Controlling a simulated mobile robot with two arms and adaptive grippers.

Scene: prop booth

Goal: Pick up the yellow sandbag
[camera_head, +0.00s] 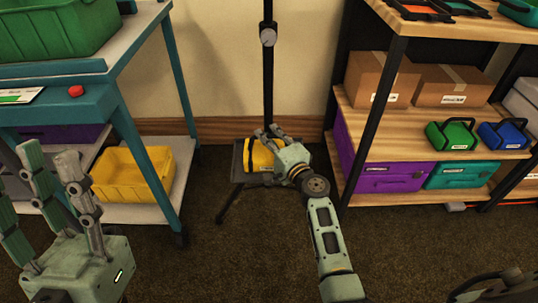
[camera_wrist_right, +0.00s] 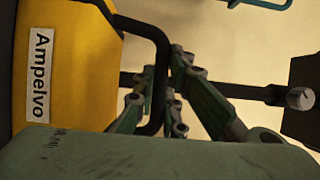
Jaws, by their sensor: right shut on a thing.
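The yellow sandbag (camera_head: 262,158) with black straps is at the small dark tray (camera_head: 239,161) of the stand at the back centre. Whether it touches the tray is hard to tell. My right gripper (camera_head: 277,134) is over the bag's right side and hides part of it. In the right wrist view the sandbag (camera_wrist_right: 75,65) shows a white "Ampelvo" label and a black handle, with my right gripper's fingers (camera_wrist_right: 158,95) closed at the handle. My left gripper (camera_head: 50,168) is at the lower left, fingers spread, empty and far from the bag.
A teal cart (camera_head: 150,90) stands at left with a green bin (camera_head: 60,30) and a yellow bin (camera_head: 132,178). A wooden shelf (camera_head: 420,125) at right holds cardboard boxes, purple and teal cases, and green (camera_head: 453,137) and blue (camera_head: 503,136) bags. The carpet between is clear.

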